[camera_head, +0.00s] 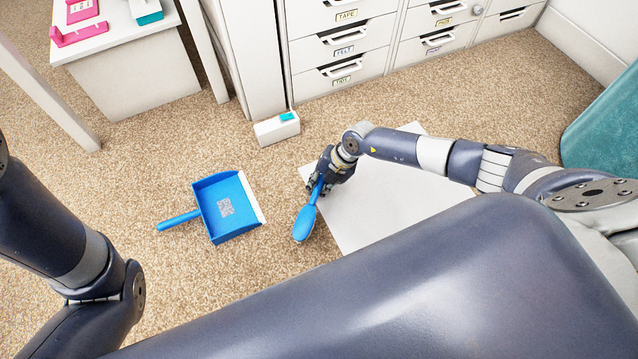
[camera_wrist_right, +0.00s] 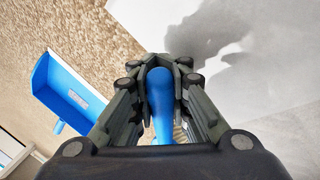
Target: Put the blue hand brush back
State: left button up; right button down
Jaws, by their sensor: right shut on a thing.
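The blue hand brush (camera_head: 305,222) is in my right gripper (camera_head: 325,180), which is shut on it. In the head view the brush's rounded blue end points down and toward the front, over the carpet beside the white sheet. In the right wrist view the blue brush (camera_wrist_right: 160,95) runs between the two fingers of the gripper (camera_wrist_right: 160,72). Its bristles are hardly visible. A blue dustpan (camera_head: 208,190) with a printed code lies on the carpet left of the gripper; it also shows in the right wrist view (camera_wrist_right: 50,90). My left gripper is out of view.
A white sheet (camera_head: 385,205) lies on the carpet under my right arm. A small white box (camera_head: 277,130) with a teal top piece stands before the labelled drawers (camera_head: 340,48). A white desk (camera_head: 135,60) with pink items is at upper left. Open carpet surrounds the dustpan.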

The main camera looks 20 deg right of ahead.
jog(key=shift+f, duration=0.1)
jog(key=shift+f, duration=0.35)
jog(key=shift+f, duration=0.15)
jog(key=c, duration=1.5)
grip_release()
jog(key=shift+c, duration=0.2)
